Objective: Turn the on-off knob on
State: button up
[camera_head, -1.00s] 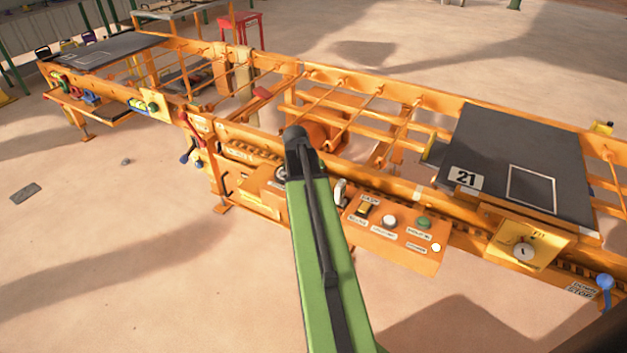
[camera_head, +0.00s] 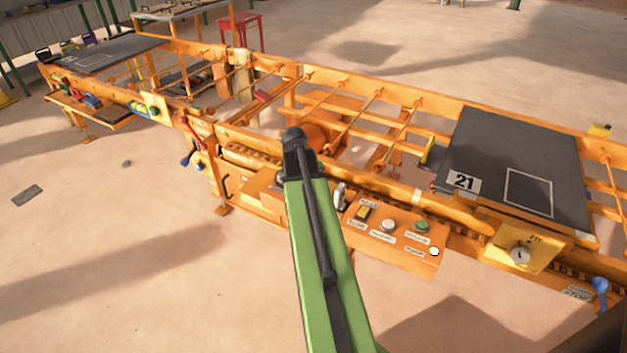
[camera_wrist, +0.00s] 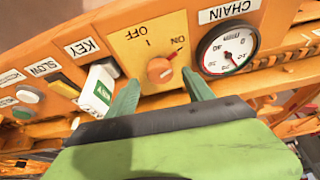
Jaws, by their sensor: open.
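The on-off knob (camera_wrist: 160,70) is a round orange knob on a yellow plate (camera_wrist: 130,45) marked OFF and ON in the wrist view. A short red mark lies at its upper right, towards ON; I cannot tell whether it belongs to the knob. My gripper (camera_wrist: 160,78) is open, with one green finger on each side just below the knob. The knob shows between the fingertips, and I see no clear contact. In the head view my green arm covers the knob and the gripper.
A CHAIN gauge (camera_wrist: 228,48) is close to the right finger. A white key switch (camera_wrist: 98,88) is beside the left finger. The orange panel's white button (camera_head: 388,225) and green button (camera_head: 422,226) are right of my arm. A dark plate marked 21 (camera_head: 480,150) is further right.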

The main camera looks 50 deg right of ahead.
jog(key=p+v, duration=1.2)
jog(key=v, duration=0.3)
jog(key=shift+p, duration=0.4)
jog(key=shift+r, duration=0.1)
jog(key=w+a+n+t+y+p, duration=0.1)
jog(key=w+a+n, duration=0.3)
jog(key=a, duration=0.8)
jog(key=w+a+n, duration=0.1)
jog(key=w+a, duration=0.4)
jog(key=a, duration=0.6)
jog(key=s+a+n+g+y, duration=0.1)
jog(key=s+a+n, duration=0.1)
jog(key=a+n, duration=0.3)
jog(key=s+a+n+y, duration=0.2)
jog(key=a+n, duration=0.3)
jog(key=a, duration=0.6)
jog(key=shift+s+a+n+g+p, duration=0.3)
jog(key=shift+s+a+n+g, duration=0.1)
jog(key=shift+s, duration=0.25)
